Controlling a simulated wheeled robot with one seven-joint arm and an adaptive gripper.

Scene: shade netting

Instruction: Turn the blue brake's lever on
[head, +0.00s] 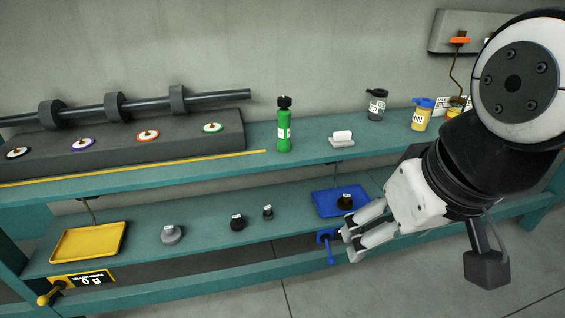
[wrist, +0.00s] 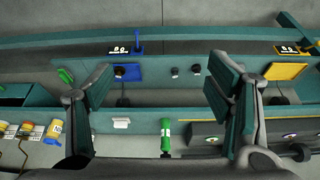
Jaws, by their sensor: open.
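The blue brake (head: 325,237) is on the lower shelf's front edge in the head view, with its blue lever (head: 331,257) hanging down. In the wrist view, which is upside down, the blue lever (wrist: 139,44) stands beside a small dark display (wrist: 119,49) reading what looks like zeros. My gripper (head: 350,238) is open and empty, just right of the brake in the head view. In the wrist view my gripper (wrist: 158,85) has its fingers wide apart, with the brake beyond and between them. Contact is not visible. The display is hidden in the head view.
A blue tray (head: 322,203) with a dark weight (head: 345,202) hangs above the brake. A yellow tray (head: 90,243) and yellow lever (head: 47,297) are at the left. A green bottle (head: 284,130) and several jars stand on the upper shelf. The floor in front is clear.

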